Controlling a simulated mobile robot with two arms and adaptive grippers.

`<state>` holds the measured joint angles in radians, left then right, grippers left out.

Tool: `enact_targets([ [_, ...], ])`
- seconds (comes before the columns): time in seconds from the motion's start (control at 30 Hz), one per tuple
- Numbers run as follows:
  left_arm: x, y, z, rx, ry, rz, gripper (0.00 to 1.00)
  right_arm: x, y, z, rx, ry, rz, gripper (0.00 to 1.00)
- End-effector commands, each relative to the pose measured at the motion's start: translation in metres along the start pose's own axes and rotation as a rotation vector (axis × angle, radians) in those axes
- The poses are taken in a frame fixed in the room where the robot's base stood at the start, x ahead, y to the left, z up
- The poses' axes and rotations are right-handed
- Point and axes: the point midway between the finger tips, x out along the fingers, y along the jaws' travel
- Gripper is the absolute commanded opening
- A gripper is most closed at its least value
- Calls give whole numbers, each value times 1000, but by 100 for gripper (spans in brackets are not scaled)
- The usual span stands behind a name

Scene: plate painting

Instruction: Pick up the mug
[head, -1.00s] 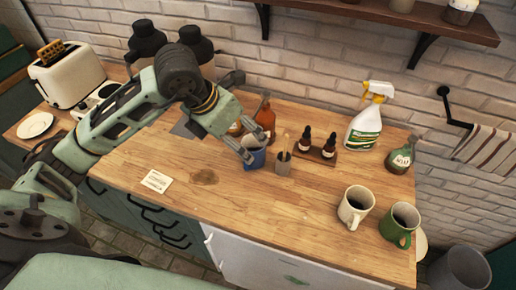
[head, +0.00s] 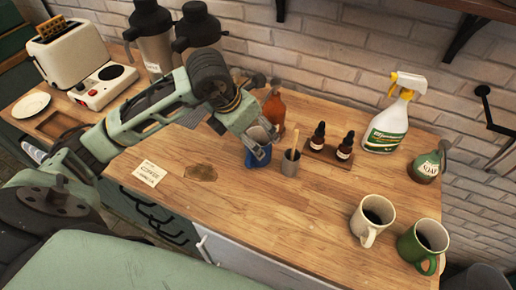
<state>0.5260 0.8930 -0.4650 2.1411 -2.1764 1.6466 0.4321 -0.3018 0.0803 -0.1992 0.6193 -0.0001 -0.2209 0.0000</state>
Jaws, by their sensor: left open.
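A blue mug (head: 257,159) stands on the wooden counter near the middle, partly hidden behind my left gripper. A cream mug (head: 371,219) and a green mug (head: 422,245) stand upright at the front right, both with dark insides and their handles toward the front. My left gripper (head: 262,132) is open at the blue mug, with one finger in front of its rim. Whether it touches the mug I cannot tell. My right gripper is not in view.
A grey cup with a stick (head: 290,163) stands close right of the blue mug, an amber bottle (head: 274,108) behind it. Dropper bottles, a spray bottle (head: 388,125) and a soap bottle (head: 426,168) are farther right. The front middle of the counter (head: 275,215) is clear.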

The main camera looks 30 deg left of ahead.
Motion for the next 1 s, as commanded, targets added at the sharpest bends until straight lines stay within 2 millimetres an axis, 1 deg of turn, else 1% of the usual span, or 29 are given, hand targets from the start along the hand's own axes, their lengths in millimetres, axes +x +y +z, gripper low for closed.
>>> enact_targets([
  [0.03, 4, -1, 1, -2, 4, -3, 81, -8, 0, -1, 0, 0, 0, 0],
  [0.13, 19, -3, 1, -2, 6, -5, 81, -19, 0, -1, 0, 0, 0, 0],
  [0.2, 31, -2, 1, -2, 4, -4, 81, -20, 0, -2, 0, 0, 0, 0],
  [0.3, 41, -2, 1, 0, 1, -2, 81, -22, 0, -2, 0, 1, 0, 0],
  [0.4, 45, -2, 1, 1, 1, 1, 81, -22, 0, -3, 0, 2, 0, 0],
  [0.57, 46, -2, 1, 2, 0, 1, 81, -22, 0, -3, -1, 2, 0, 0],
  [1.0, 45, -1, 1, 1, 0, 1, 43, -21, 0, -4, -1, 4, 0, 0],
])
